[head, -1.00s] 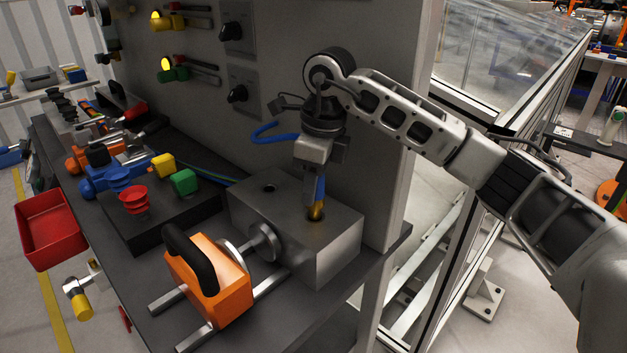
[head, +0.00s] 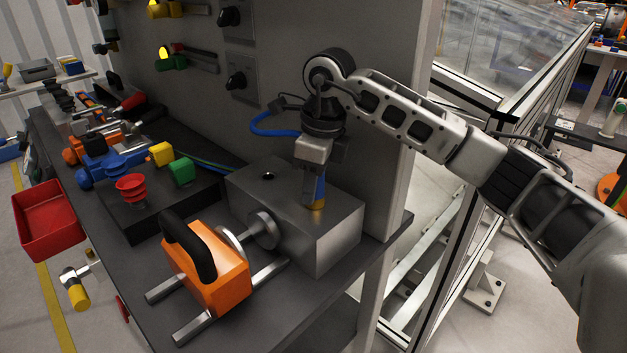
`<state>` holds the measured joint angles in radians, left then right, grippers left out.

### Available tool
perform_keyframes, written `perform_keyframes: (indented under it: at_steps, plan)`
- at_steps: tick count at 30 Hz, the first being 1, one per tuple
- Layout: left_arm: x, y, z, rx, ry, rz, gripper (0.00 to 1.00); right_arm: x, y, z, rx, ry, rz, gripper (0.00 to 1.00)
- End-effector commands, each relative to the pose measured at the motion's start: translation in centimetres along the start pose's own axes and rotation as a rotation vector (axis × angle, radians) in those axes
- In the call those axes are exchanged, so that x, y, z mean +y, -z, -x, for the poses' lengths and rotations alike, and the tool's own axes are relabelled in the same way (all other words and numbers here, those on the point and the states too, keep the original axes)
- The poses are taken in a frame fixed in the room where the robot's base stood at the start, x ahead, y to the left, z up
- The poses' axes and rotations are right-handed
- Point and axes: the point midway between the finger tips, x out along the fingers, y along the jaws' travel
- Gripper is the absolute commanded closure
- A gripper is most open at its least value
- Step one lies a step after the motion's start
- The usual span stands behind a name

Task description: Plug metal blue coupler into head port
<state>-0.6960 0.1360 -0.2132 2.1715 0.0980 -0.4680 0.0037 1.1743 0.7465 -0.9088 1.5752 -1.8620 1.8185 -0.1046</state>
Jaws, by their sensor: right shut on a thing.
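My right gripper (head: 314,178) is above the top face of a grey metal block (head: 335,243), pointing down. It is shut on the blue coupler (head: 320,190), of which a blue strip shows beside and below the fingers. The coupler's gold end (head: 315,204) meets the block's top face near its right side, where the port is. The coupler looks roughly upright. The port opening is hidden under it, and I cannot tell how deep the end sits. A second dark hole (head: 268,175) in the block's top is open and empty. My left gripper is not in view.
An orange clamp (head: 222,283) with a black handle sits on rails left of the block. A blue hose (head: 272,132) loops behind the gripper. A panel with knobs (head: 236,82) rises behind. Red, yellow and green parts (head: 182,171) lie on a dark plate; a red bin (head: 48,223) hangs left.

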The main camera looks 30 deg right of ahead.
Motion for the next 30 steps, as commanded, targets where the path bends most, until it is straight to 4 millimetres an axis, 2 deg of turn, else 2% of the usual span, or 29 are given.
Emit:
perform_keyframes:
  at_steps: [3,4,6,14,19,23,30]
  plan:
    - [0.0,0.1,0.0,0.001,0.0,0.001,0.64,0.0,-0.1,0.2,-0.004,0.002,0.0,0.96]
    - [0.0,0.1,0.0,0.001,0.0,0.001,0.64,0.0,-0.1,0.2,-0.004,0.002,0.0,0.63]
    - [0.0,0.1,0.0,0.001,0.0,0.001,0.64,0.0,-0.1,0.2,-0.004,0.002,0.0,0.43]
    - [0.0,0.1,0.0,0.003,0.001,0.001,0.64,0.0,0.0,0.1,-0.001,0.001,0.0,0.43]
    - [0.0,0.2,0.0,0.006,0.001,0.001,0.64,-0.1,-0.1,1.2,-0.003,0.003,0.0,0.43]
    - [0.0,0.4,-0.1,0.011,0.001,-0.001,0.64,-0.1,-0.1,3.6,-0.006,0.005,-0.001,0.43]
    - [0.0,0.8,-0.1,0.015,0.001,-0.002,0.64,-0.1,-0.1,9.7,-0.008,0.005,0.0,0.43]
